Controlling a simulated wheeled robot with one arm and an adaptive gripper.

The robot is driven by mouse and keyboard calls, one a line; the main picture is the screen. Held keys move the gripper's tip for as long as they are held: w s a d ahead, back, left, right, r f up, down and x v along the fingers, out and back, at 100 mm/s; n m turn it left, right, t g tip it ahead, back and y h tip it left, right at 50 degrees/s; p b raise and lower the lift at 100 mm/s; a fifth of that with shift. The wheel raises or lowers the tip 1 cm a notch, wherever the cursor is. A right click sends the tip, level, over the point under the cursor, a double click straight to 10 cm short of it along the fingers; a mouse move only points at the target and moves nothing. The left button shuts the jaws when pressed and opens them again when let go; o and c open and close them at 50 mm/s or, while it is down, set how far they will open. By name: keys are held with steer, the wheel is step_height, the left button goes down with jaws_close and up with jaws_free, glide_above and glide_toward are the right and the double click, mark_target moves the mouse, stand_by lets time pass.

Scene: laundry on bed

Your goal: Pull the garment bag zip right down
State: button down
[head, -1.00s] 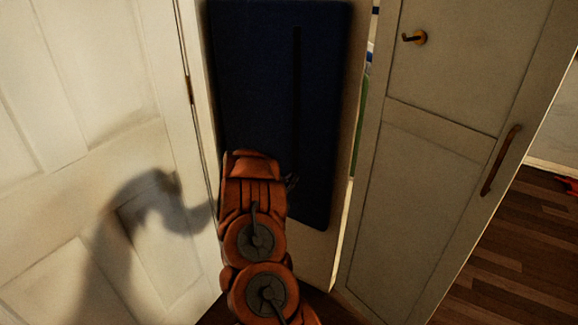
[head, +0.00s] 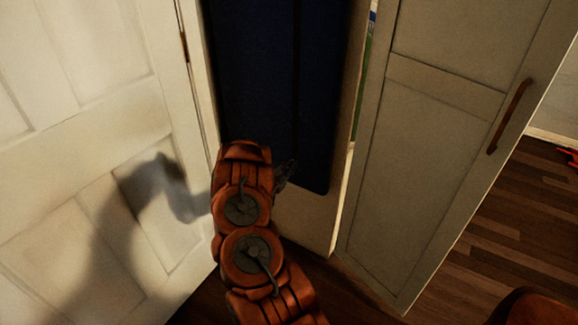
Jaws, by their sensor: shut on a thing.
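The dark blue garment bag (head: 255,80) hangs upright against a pale panel between the white door and the wardrobe door. Its zip line (head: 296,110) shows as a thin dark vertical strip right of the bag's middle. My gripper (head: 287,172) is at the lower part of the bag, at the zip line, a little above the bag's bottom edge. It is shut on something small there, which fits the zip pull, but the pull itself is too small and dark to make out. My orange arm hides the bag's lower left part.
A white panelled door (head: 90,140) stands close on the left, with my arm's shadow on it. A pale wardrobe door (head: 430,150) with a brown handle (head: 510,116) stands on the right. Wooden floor (head: 500,220) is open at the lower right.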

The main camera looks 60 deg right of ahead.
steer(key=c, duration=1.3)
jaws_free()
steer(key=shift+w+a+f, duration=0.1)
steer(key=shift+w+f, duration=0.1)
steer(key=shift+c, duration=0.2)
steer(key=shift+o, duration=0.5)
steer(key=shift+s, duration=0.1)
steer(key=shift+r, duration=0.1)
steer(key=a, duration=1.2)
steer(key=shift+s, duration=0.25)
